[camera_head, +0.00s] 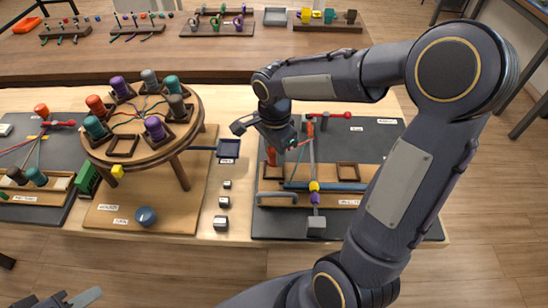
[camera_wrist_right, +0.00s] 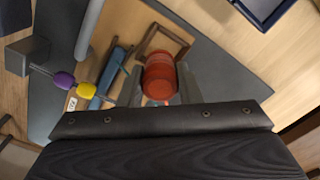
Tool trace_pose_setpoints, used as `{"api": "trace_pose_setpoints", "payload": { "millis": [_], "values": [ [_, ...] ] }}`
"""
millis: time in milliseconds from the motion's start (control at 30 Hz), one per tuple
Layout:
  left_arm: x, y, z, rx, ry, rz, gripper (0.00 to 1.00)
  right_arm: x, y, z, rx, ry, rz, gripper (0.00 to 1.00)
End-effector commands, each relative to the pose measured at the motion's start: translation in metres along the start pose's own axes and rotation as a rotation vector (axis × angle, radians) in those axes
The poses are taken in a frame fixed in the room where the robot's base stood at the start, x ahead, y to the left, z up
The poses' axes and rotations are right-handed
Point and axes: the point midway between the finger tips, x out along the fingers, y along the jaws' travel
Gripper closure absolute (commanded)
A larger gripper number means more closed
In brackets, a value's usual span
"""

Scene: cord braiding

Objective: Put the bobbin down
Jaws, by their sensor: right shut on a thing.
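My right gripper (camera_head: 270,140) is over the left part of the dark board on the right of the table. It is shut on a red-orange bobbin (camera_head: 270,156). In the wrist view the bobbin (camera_wrist_right: 158,77) sits between the fingertips and overlaps a square wooden frame (camera_wrist_right: 165,42). Whether the bobbin touches the board is hidden. A square wooden holder (camera_head: 348,172) shows to the right on the board's wooden strip. Part of my left gripper (camera_head: 72,299) shows at the bottom left edge; its jaws are unclear.
A round wooden stand (camera_head: 140,150) with several coloured bobbins stands to the left. A cord with yellow (camera_head: 314,187) and purple beads hangs to a grey block (camera_head: 316,222), near a blue bar (camera_head: 345,187). A dark blue tray (camera_head: 229,149) lies between stand and board.

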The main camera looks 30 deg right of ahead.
Motion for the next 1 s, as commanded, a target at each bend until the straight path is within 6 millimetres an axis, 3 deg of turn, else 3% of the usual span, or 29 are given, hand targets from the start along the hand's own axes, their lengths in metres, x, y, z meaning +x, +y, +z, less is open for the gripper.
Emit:
{"api": "trace_pose_setpoints", "payload": {
  "millis": [233,800,833,1000],
  "values": [
    [0.002,-0.001,0.001,0.000,0.000,0.000,0.64,0.033,-0.004,-0.001,0.001,-0.001,0.003,0.96],
    [0.009,-0.004,0.005,0.000,0.000,0.000,0.64,0.044,-0.004,-0.001,0.000,-0.001,0.000,0.96],
    [0.008,-0.004,0.004,0.000,0.000,0.000,0.64,0.043,-0.004,-0.001,0.001,-0.001,0.000,0.66],
    [0.008,-0.004,0.004,0.000,0.000,0.000,0.64,0.042,-0.004,-0.001,0.000,-0.001,0.001,0.47]
  ]
}}
